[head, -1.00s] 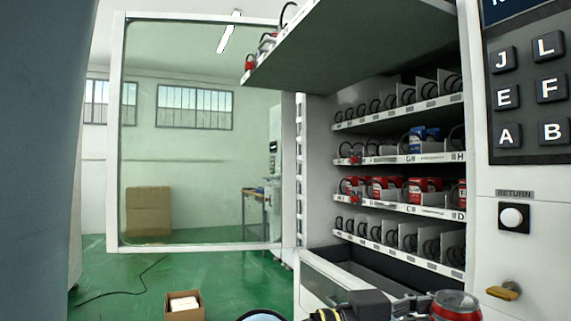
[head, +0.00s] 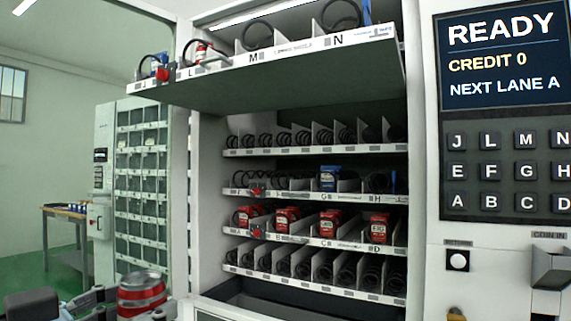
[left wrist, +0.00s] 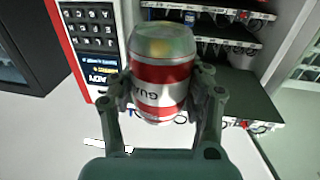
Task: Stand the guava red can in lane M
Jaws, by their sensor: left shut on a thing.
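The guava red can (head: 142,296) is red with white bands and a silvery top. It is at the bottom left of the head view. In the left wrist view the can (left wrist: 163,75) shows part of the word "GUA". My left gripper (left wrist: 163,88) is shut around the can's sides, with a finger on each side. It also shows in the head view (head: 140,309), low and in front of the machine. Lane M (head: 258,37) is on the pulled-out top shelf; a dark coil shows there and no can is visible in it. My right gripper is not in view.
The pulled-out top shelf (head: 290,88) juts out over the lower shelves. Lane L beside M has a small red-and-white item (head: 202,52); a blue item (head: 366,13) stands by N. The keypad panel (head: 505,120) is at right.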

